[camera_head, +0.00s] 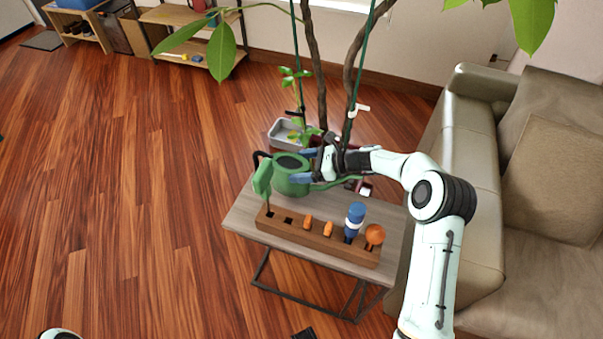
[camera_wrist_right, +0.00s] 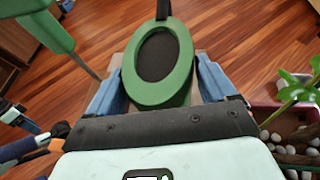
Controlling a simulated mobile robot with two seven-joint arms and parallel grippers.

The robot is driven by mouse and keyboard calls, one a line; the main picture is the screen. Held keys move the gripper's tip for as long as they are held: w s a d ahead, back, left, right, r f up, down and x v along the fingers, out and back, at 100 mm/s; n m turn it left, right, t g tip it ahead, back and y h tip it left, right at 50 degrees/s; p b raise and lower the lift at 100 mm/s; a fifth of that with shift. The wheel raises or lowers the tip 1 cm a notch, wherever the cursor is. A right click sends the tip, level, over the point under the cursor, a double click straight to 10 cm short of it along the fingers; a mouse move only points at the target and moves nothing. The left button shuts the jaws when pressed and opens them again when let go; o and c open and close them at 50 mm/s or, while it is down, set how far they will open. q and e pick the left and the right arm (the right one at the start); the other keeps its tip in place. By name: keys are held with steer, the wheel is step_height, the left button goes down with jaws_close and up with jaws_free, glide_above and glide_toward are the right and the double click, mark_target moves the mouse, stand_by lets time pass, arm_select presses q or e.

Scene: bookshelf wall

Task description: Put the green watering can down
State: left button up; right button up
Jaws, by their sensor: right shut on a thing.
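The green watering can (camera_head: 293,186) is at the far left part of the small grey wooden table (camera_head: 240,215), with its dark opening upward, black handle to the left and spout to the right. My right gripper (camera_head: 303,165) is shut on its body, coming in from the right. In the right wrist view the can (camera_wrist_right: 178,75) sits between the two blue fingers of the gripper (camera_wrist_right: 160,88). I cannot tell whether its base touches the tabletop. My left gripper is not in view.
A wooden rack (camera_head: 315,238) along the table's near side holds a green-handled tool (camera_head: 263,178), orange pieces, a blue-and-white bottle (camera_head: 354,219) and an orange ball (camera_head: 375,234). A potted plant with a grey tray (camera_head: 285,133) stands behind. A sofa (camera_head: 455,150) is at right.

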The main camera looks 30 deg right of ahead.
step_height(320, 180, down, 3)
steer(key=shift+f, duration=0.1)
steer(key=o, duration=1.2)
steer(key=shift+f, duration=0.1)
steer(key=shift+d, duration=0.1)
steer(key=v, duration=1.2)
